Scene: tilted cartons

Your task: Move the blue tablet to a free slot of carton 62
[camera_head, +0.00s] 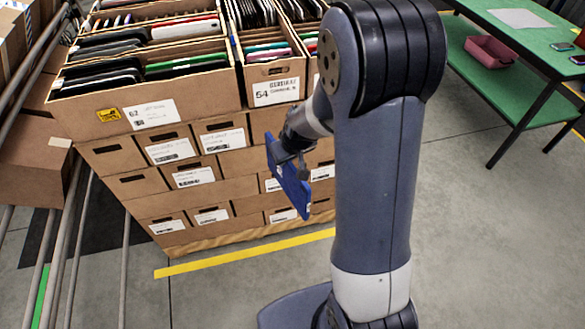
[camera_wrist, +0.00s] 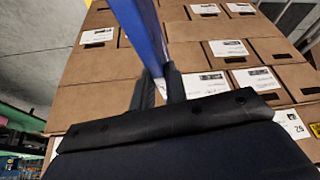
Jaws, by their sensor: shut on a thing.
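The blue tablet (camera_head: 289,188) hangs on edge, tilted, in front of the carton stack in the head view. My gripper (camera_head: 279,153) is shut on its upper part. In the wrist view the blue tablet (camera_wrist: 139,28) stands between the two dark fingers of my gripper (camera_wrist: 160,88). Carton 62 (camera_head: 203,97) is the open top carton at the left of the stack, with a white label and a yellow sticker on its front. It holds several dark tablets, a green-edged one and a white and red one in rows. The tablet is outside it, lower and to its right. Free slots are hard to make out.
Carton 54 (camera_head: 273,72) stands right of carton 62, with several tablets inside. Closed labelled cartons (camera_head: 190,174) are stacked below. A green table (camera_head: 510,55) with a pink bin (camera_head: 491,51) is at the right. Metal rails (camera_head: 50,205) run at the left. Open floor lies right of my arm.

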